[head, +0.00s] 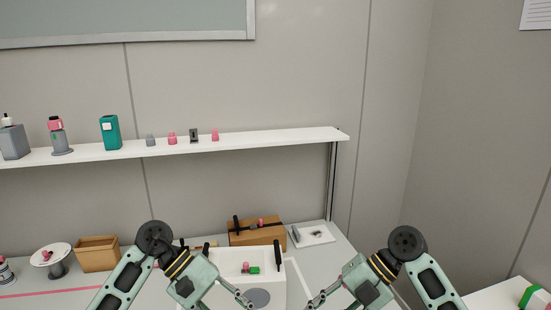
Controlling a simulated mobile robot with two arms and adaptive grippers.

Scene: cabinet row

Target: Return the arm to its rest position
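My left gripper (241,297) and my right gripper (319,298) hang near the bottom edge of the head view, with a gap between them. Both arms are bent, with dark round elbow joints raised at left and right. The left gripper's fingers are in front of a white box-like unit (270,262). The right gripper's fingers are just right of it, over the grey work surface. The fingers are small and partly cut off by the frame, so I cannot tell whether either is open. No object shows in either gripper.
A white shelf (270,138) holds a teal container (110,132), bottles and small pink and grey parts. Below stand a cardboard box (257,237), a wooden bin (97,254) and a round stand (51,254). Small pink and green pieces (249,268) lie on the white unit.

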